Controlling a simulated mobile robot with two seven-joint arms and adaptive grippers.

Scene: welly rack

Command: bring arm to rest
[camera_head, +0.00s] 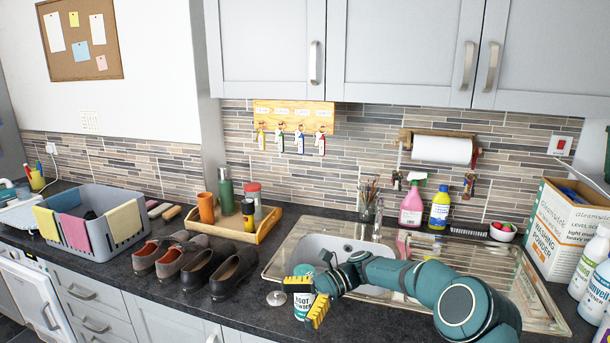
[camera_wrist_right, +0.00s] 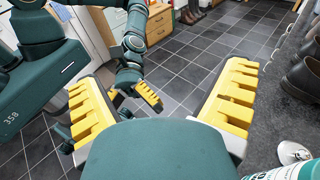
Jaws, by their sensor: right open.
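The fingers partly cover the tin in the head view. In the right wrist view my right gripper (camera_wrist_right: 162,103) is wide open with nothing between its fingers, and the tin (camera_wrist_right: 290,173) shows at the bottom right corner, outside them.
A round metallic lid (camera_head: 276,298) lies left of the tin. Dark shoes (camera_head: 207,262), a wooden tray (camera_head: 265,225) and a grey basket (camera_head: 128,222) stand further left. The sink (camera_head: 335,250) lies behind my right arm; a washing powder box (camera_head: 568,230) stands right.

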